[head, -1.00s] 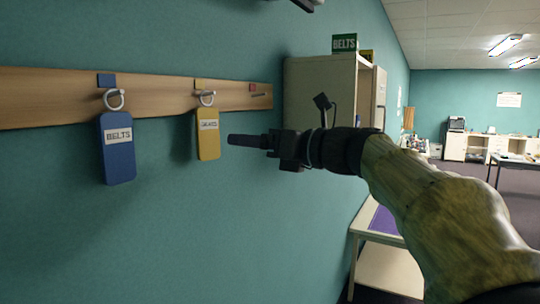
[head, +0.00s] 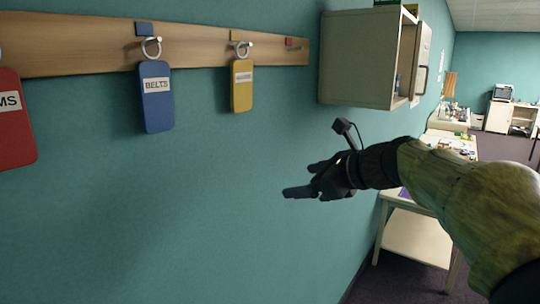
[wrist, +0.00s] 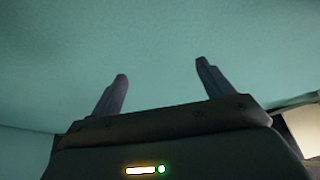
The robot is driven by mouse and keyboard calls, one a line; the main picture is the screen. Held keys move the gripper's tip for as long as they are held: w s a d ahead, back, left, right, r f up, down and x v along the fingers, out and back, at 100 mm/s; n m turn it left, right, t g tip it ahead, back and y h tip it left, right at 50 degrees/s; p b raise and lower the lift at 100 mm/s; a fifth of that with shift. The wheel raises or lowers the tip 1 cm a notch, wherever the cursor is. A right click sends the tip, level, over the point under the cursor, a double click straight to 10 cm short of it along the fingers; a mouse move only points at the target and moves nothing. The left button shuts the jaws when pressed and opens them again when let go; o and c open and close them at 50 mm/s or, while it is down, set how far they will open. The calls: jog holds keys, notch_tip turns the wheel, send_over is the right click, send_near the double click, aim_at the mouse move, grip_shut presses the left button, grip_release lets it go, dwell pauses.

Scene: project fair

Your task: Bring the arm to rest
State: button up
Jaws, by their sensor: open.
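My gripper (head: 298,180) is in front of the teal wall, below and to the right of the hanging tags. It points left in the head view. In the wrist view its two fingers (wrist: 160,75) are apart with nothing between them, only teal wall beyond. A yellow tag (head: 242,86) and a blue tag marked BELTS (head: 156,98) hang from hooks on a wooden rail (head: 80,50). My gripper is apart from both.
A red tag (head: 14,120) hangs at the left edge. A wall cabinet (head: 358,60) with an open door is above my arm. A white table (head: 415,230) stands beneath my arm along the wall. The wall below the tags is clear.

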jog(key=s+d+f+n+g+h, duration=0.2)
jog(key=s+f+n, duration=0.4)
jog(key=f, duration=0.5)
jog(key=s+d+f+n+g+h, duration=0.2)
jog(key=s+f+n+h, duration=0.2)
jog(key=f+n, duration=0.6)
jog(key=s+d+f+n+g+h, duration=0.2)
jog(key=s+f+n, duration=0.6)
jog(key=f, duration=0.4)
jog(key=shift+s+d+f+g+h, duration=0.2)
jog(key=shift+d+f+g+h, duration=0.15)
jog(key=shift+h, duration=0.25)
dwell(4.1)
